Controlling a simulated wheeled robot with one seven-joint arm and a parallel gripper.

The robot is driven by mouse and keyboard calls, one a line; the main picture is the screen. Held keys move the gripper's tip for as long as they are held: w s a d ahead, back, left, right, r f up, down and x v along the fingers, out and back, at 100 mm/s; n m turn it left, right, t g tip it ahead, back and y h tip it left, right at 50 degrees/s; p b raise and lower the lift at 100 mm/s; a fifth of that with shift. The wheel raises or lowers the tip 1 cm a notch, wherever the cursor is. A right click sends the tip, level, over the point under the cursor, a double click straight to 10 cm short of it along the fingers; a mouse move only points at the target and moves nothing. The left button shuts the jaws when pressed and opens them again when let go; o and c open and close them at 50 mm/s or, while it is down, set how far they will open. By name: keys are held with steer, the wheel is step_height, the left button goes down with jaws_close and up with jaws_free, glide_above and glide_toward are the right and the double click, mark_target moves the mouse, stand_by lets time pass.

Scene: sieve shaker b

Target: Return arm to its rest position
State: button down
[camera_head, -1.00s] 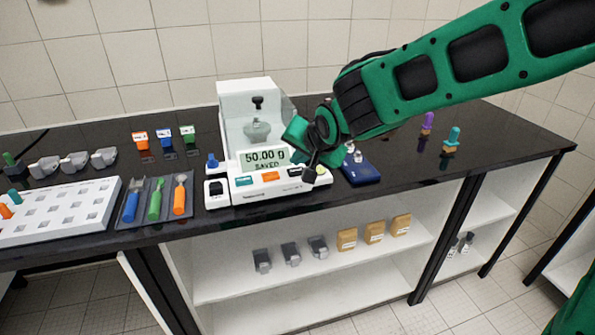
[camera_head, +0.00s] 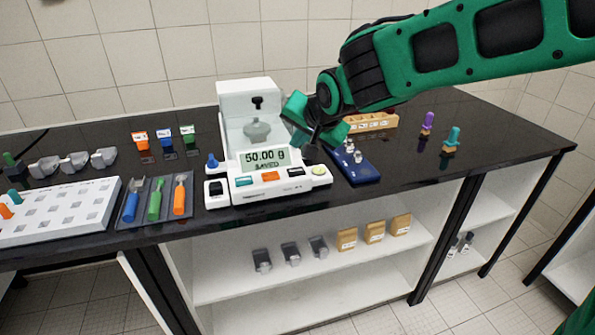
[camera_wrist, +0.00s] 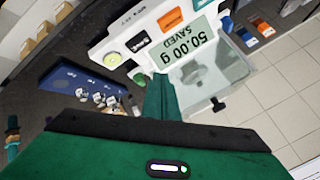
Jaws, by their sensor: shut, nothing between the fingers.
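My green and black arm reaches in from the upper right of the head view. My gripper (camera_head: 301,130) is shut and empty, held above the right side of the white balance (camera_head: 282,192). The balance display (camera_head: 264,157) reads 50.00 g SAVED. In the wrist view the shut green fingers (camera_wrist: 160,97) point at the balance (camera_wrist: 150,35), which appears upside down there. The fingertips look apart from the balance.
A blue tray (camera_head: 360,174) with small weights lies right of the balance. A wooden block (camera_head: 371,123) stands behind it. Purple (camera_head: 427,122) and teal (camera_head: 451,138) pieces stand farther right. Tools in a dark tray (camera_head: 155,205) and a white rack (camera_head: 63,212) are at left.

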stand_by(0.4)
steer(key=s+d+f+g+h, duration=0.1)
steer(key=s+d, duration=0.3)
steer(key=d, duration=0.6)
steer(key=s+d+f+m+g+h, duration=0.1)
steer(key=s+d+f+g+h, duration=0.15)
steer(key=d, duration=0.75)
steer(key=s+d+f+g+h, duration=0.1)
steer(key=s+d, duration=0.4)
steer(key=d, duration=0.5)
steer(key=s+d+f+g, duration=0.1)
steer(key=s+d, duration=0.2)
steer(key=s, duration=0.4)
steer(key=s+d+f+g+y, duration=0.1)
steer(key=s+d+g, duration=0.1)
steer(key=s, duration=0.6)
steer(key=s+d+f+g, duration=0.1)
steer(key=s+d, duration=0.3)
steer(key=s, duration=0.4)
steer(key=shift+s+d+f+m, duration=0.25)
steer(key=shift+d+f+m, duration=0.15)
steer(key=shift+f, duration=0.15)
steer(key=shift+w+f, duration=0.25)
steer(key=shift+w, duration=0.4)
